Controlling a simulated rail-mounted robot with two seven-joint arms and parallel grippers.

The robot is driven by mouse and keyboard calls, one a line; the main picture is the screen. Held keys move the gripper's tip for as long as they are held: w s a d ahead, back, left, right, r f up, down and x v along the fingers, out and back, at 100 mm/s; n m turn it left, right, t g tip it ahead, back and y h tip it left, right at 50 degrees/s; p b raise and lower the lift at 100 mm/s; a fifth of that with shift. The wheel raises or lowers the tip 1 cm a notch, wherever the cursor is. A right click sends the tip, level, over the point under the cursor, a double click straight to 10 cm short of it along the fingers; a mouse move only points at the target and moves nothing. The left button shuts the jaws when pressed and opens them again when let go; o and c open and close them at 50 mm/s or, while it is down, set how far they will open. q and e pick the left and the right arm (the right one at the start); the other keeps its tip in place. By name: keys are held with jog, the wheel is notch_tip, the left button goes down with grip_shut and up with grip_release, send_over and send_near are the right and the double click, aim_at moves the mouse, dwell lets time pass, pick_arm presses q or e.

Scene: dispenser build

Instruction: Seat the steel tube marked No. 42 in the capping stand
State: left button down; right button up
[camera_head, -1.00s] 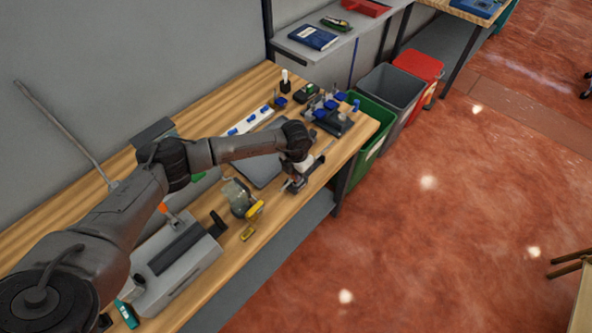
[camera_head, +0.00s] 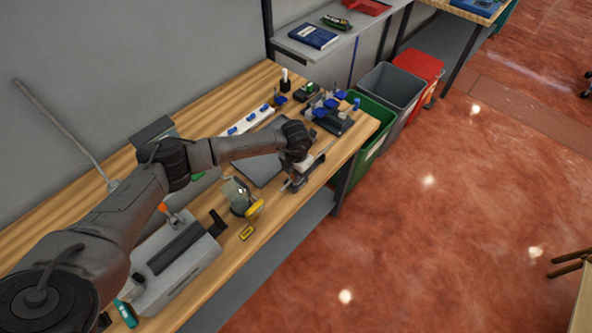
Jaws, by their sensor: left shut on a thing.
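My left gripper (camera_head: 294,178) reaches down at the front edge of the wooden bench, right of its middle. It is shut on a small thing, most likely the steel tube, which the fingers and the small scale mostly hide. I cannot read any number. A dark metal fixture (camera_head: 291,187), which may be the capping stand, is right below and around the fingertips. I cannot tell whether the held thing touches it. My right gripper is not in view.
A dark stand with blue parts (camera_head: 334,122) is at the bench's right end.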

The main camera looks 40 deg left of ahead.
pick_arm(q)
jog(key=shift+f, duration=0.35)
jog(key=c, duration=0.9)
grip_release()
jog(key=shift+o, duration=0.5)
jog(key=shift+o, duration=1.1)
jog(key=shift+r, duration=0.1)
